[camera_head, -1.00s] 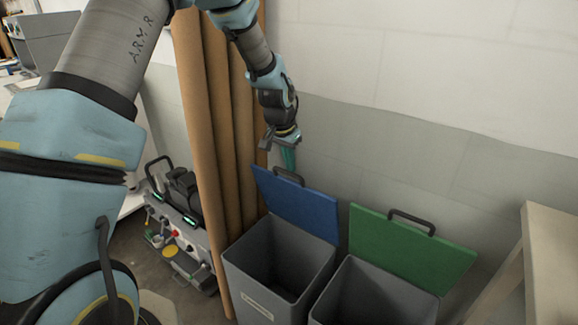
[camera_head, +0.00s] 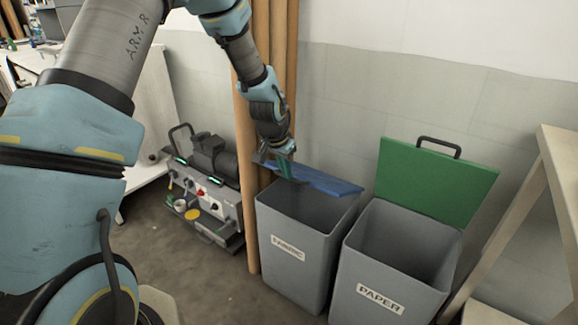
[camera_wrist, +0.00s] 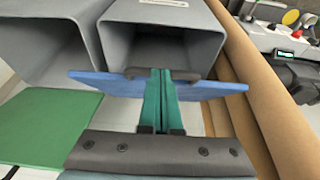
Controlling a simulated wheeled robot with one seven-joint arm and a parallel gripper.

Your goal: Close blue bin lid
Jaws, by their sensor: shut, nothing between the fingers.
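The blue lid (camera_head: 330,180) is hinged at the back of the grey bin labelled FABRIC (camera_head: 300,235). It stands partly tilted forward over the open bin, seen nearly edge-on. My gripper (camera_head: 285,170) is shut and empty, with its teal fingers at the lid's handle. In the wrist view the closed fingers (camera_wrist: 158,100) overlap the dark handle (camera_wrist: 135,73) at the middle of the blue lid (camera_wrist: 95,82). Whether the fingers touch the handle or the lid's back is hard to tell. The bin's inside (camera_wrist: 160,45) shows open in the wrist view.
To the right stands a grey PAPER bin (camera_head: 385,285) with its green lid (camera_head: 430,180) raised. Brown rolls (camera_head: 246,150) stand left of the blue-lidded bin. A machine (camera_head: 210,180) is further left, and a wooden frame (camera_head: 560,190) stands at the right.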

